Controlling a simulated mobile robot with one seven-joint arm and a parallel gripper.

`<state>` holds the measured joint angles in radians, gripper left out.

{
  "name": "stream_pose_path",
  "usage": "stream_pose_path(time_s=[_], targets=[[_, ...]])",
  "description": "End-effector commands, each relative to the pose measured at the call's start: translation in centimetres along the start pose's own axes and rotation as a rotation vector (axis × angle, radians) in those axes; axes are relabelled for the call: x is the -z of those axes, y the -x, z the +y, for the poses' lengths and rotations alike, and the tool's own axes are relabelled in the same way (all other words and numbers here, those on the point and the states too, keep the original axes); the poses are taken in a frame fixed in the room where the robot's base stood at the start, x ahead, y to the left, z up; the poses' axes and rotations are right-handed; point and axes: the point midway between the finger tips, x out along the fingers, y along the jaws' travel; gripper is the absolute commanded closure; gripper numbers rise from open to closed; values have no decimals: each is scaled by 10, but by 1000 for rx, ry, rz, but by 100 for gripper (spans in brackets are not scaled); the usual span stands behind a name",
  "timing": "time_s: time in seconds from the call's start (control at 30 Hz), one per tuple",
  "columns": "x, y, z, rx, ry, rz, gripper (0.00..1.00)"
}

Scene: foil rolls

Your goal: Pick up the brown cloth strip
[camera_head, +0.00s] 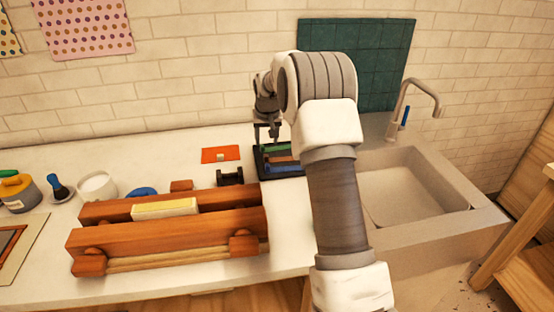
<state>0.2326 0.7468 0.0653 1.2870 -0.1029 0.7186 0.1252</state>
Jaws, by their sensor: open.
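A brown strip (285,160) lies in a small black tray (292,174) on the counter, left of the sink. A green strip (276,148) and a blue strip (284,168) lie in the same tray, on either side of it. My gripper (268,138) points down above the left back part of the tray. It is open, and I see nothing between its fingers. My arm hides the right part of the tray and the ends of the strips.
A wooden rack (165,237) with a pale yellow block (164,208) stands at the front left. A small black holder (230,177) and an orange-red card (220,154) lie left of the tray. The sink (410,195) and tap (403,100) are at right.

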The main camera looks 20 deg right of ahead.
Motion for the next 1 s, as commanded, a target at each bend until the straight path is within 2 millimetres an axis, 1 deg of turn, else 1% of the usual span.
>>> stream_pose_path(time_s=[0.03, 0.1, 0.2, 0.47, 0.7, 0.8, 1.0], targets=[[-1, -12, 0, 0, 0, -4, 45], [-1, -25, 0, 0, -1, -3, 45], [0, -37, 0, 0, 0, -1, 45], [0, -53, 0, 0, 0, -1, 45], [2, -85, 0, 1, 0, -2, 45], [3, -94, 0, 1, 0, -1, 45], [3, -99, 0, 0, 1, 0, 45]])
